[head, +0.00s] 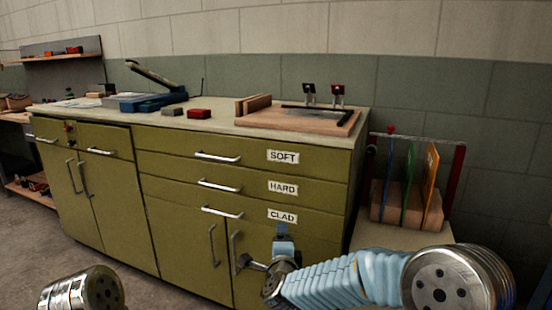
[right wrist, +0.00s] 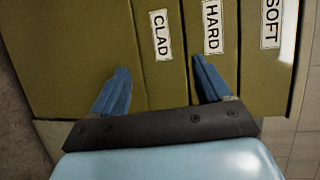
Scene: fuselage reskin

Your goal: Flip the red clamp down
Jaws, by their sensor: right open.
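My right gripper (head: 283,232) is low in front of the cabinet, below the worktop and well away from both clamps. In the right wrist view its two blue fingers (right wrist: 160,75) are spread and empty, facing the drawer fronts. My left gripper is out of view.
The olive cabinet has drawers labelled SOFT (head: 283,156), HARD and CLAD, with protruding handles. A blue lever tool (head: 150,101) and small blocks (head: 199,113) sit left on the worktop. A rack of coloured panels (head: 410,190) stands at the right.

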